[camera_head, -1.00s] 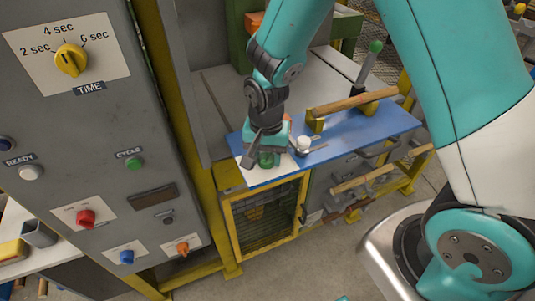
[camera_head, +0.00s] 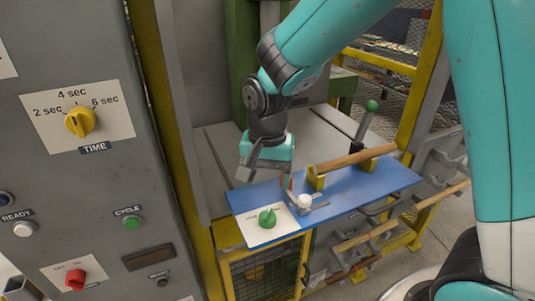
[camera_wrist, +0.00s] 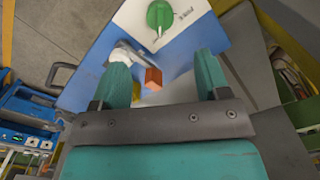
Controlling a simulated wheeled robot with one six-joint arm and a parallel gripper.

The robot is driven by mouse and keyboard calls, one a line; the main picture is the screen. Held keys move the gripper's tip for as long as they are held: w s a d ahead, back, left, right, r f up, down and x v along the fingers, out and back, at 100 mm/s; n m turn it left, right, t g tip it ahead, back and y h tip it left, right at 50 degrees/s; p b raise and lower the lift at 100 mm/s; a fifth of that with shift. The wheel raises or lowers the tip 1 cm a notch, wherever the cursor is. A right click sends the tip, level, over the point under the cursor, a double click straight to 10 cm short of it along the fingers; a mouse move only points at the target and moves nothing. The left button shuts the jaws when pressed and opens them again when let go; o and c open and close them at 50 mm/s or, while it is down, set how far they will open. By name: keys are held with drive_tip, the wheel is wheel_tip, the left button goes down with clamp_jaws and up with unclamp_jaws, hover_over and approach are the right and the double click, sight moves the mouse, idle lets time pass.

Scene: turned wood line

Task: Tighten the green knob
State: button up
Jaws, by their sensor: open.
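The green knob (camera_head: 267,217) sits on a white plate (camera_head: 262,232) at the front left end of the blue board (camera_head: 375,184).
A white rounded part (camera_head: 304,202) with a metal bar stands just right of the knob, near a small orange block (camera_wrist: 153,79). A wooden rod (camera_head: 352,160) rests on yellow supports. A green-topped lever (camera_head: 371,106) stands behind. A grey control cabinet (camera_head: 95,190) is at left.

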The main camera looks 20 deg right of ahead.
wheel_tip(320, 180, up, 6)
idle(0.6)
drive_tip(key=s+a+r+n+y, duration=0.1)
drive_tip(key=s+a+n+y, duration=0.1)
drive_tip(key=s+n, duration=0.5)
drive_tip(key=s+a+r+n+y, duration=0.2)
drive_tip(key=s+n, duration=0.4)
drive_tip(key=s, duration=0.5)
drive_tip(key=shift+s+a+r+n, duration=0.15)
drive_tip(key=shift+s+n, duration=0.1)
drive_tip(key=shift+n, duration=0.15)
